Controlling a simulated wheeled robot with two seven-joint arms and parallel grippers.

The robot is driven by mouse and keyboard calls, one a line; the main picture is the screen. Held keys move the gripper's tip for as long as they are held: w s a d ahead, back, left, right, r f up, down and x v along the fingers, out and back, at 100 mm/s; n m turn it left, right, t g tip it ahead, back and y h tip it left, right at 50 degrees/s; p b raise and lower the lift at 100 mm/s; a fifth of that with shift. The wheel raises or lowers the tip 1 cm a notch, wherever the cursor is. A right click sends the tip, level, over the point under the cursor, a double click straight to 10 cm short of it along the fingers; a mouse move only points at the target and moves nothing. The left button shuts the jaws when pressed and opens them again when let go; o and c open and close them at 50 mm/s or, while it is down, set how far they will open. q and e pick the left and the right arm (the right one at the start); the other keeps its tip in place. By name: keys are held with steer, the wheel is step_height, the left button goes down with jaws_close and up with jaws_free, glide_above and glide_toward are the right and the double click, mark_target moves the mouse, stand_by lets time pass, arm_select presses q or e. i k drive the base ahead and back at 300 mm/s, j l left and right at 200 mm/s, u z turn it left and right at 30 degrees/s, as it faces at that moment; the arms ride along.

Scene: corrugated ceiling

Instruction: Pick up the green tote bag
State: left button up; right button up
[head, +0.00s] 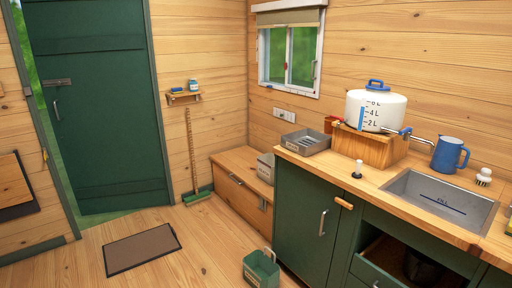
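A green tote (261,272) with a pale handle stands on the wooden floor at the bottom of the head view, just left of the green cabinet. A small light label shows on its front, and its top looks open. Neither of my grippers is in view.
The green cabinet (300,215) with a wooden counter stands right of the tote. An open drawer (378,278) is under the sink (440,200). A wooden bench (235,180) is behind the tote. A brown mat (141,249) lies left; the floor between is clear.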

mark_target(260, 271)
steer(key=i+z, duration=0.1)
steer(key=i, duration=0.4)
steer(key=i+j+z, duration=0.1)
steer(key=i, duration=0.4)
steer(key=i+j+z, duration=0.1)
steer(key=i, duration=0.35)
steer(key=i+j+z, duration=0.1)
steer(key=i+j, duration=0.15)
steer(key=i, duration=0.25)
